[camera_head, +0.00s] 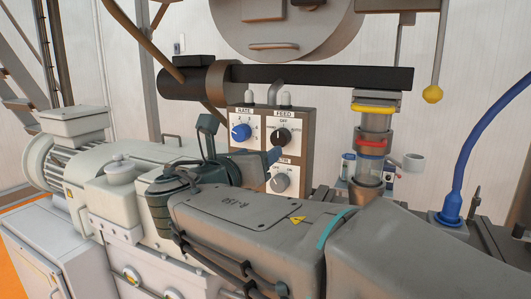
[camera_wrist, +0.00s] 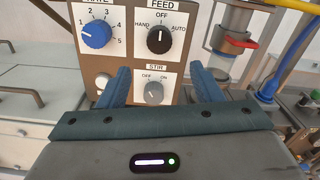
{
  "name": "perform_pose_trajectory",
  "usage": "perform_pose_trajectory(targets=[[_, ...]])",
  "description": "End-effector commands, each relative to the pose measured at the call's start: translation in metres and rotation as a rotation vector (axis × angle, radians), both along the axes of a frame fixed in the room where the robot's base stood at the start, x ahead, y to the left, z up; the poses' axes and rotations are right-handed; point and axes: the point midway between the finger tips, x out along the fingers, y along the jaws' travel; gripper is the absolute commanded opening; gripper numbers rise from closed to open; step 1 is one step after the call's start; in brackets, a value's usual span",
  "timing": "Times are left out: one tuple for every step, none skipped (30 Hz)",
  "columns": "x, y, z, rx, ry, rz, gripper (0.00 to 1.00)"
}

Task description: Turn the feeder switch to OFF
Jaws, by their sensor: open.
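The FEED switch (camera_wrist: 159,40) is a black knob on a white plate, with HAND at left, OFF at top and AUTO at right. Its white pointer appears to point up at OFF. It also shows in the head view (camera_head: 281,137). My gripper (camera_wrist: 159,68) is open and empty, its two blue fingers spread in front of the panel. I see no contact with any knob.
The blue RATE knob (camera_head: 240,132) is left of FEED on the brown control box (camera_head: 304,150). A dark horizontal beam (camera_head: 320,77) runs above the box. A motor (camera_head: 70,140) is at left.

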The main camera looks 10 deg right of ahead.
Motion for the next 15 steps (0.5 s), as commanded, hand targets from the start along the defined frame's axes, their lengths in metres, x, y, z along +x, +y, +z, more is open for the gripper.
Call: perform_pose_trajectory(targets=[[-0.007,0.006,-0.001,0.000,-0.002,0.003,0.59],[-0.011,0.008,-0.001,-0.001,-0.001,0.001,0.59],[-0.015,0.011,-0.001,0.000,0.000,0.002,0.59],[-0.017,0.013,-0.001,0.000,0.000,0.002,0.59],[-0.019,0.014,-0.001,-0.001,0.000,0.001,0.59],[-0.022,0.016,0.000,-0.001,0.000,0.000,0.59],[-0.023,0.017,0.000,-0.001,0.000,0.000,0.59],[-0.024,0.017,0.000,-0.001,0.000,0.000,0.59],[-0.025,0.018,0.000,-0.001,0.001,0.000,0.59],[-0.025,0.018,0.000,-0.001,0.001,0.000,0.59],[-0.025,0.018,0.000,-0.001,0.001,0.000,0.59],[-0.025,0.018,0.000,-0.001,0.001,0.000,0.59],[-0.025,0.018,0.000,-0.001,0.001,0.000,0.59],[-0.025,0.018,0.000,-0.001,0.001,0.000,0.59],[-0.025,0.018,0.000,-0.001,0.001,0.000,0.59]])
